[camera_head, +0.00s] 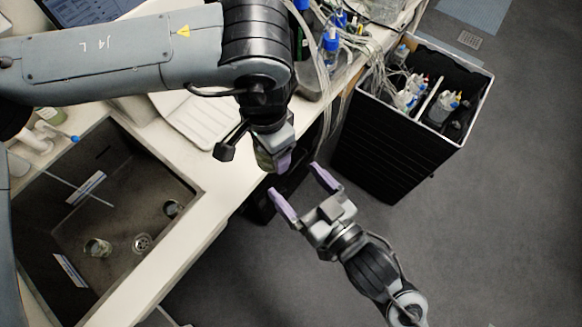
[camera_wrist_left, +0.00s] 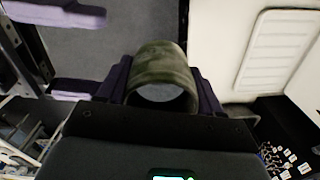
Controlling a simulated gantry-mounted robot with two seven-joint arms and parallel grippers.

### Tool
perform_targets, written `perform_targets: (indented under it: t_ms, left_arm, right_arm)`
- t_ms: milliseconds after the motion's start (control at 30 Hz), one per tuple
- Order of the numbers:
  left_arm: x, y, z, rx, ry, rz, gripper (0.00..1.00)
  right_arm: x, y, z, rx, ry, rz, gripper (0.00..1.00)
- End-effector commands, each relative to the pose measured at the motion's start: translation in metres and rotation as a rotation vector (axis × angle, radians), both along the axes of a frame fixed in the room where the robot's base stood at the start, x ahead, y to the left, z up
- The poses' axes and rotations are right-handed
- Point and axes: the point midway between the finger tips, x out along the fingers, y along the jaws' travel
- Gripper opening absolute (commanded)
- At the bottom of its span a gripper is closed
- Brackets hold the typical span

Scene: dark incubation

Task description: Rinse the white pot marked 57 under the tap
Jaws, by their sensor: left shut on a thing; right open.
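My left gripper (camera_head: 277,160) points down over the counter's front edge in the head view. In the left wrist view, its fingers (camera_wrist_left: 161,88) are shut on a round, mottled grey-green vessel (camera_wrist_left: 163,62). Part of this vessel (camera_head: 264,160) shows beside the fingers in the head view. No number is readable on it, and I cannot tell if it is the white pot marked 57. My right gripper (camera_head: 305,193) is open and empty, its lilac fingertips close to the left gripper. A white fitting with a blue tip, possibly the tap (camera_head: 45,137), stands behind the sink (camera_head: 125,165).
Two small vessels, one (camera_head: 97,248) near the drain and one (camera_head: 172,208) by the right wall, stand in the sink. A white ribbed tray (camera_head: 200,118) lies on the counter (camera_head: 160,265). A black bin (camera_head: 395,145) with bottles stands right. Open floor lies at lower right.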

Motion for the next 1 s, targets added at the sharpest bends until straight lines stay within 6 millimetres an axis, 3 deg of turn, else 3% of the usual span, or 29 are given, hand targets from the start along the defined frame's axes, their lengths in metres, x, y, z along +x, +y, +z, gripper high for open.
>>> perform_targets:
  t_ms: [100,333,1000]
  left_arm:
    - [0.000,0.000,0.000,-0.001,-0.001,0.000,0.29]
    - [0.000,0.000,0.000,-0.001,-0.001,0.000,0.29]
    - [0.000,0.000,0.000,-0.001,-0.001,0.000,0.29]
  right_arm:
    - [0.001,0.015,0.021,-0.019,-0.076,0.053,0.94]
    - [0.010,0.021,0.043,-0.034,-0.144,0.068,0.94]
    - [0.060,0.069,0.046,-0.035,-0.152,0.066,0.94]
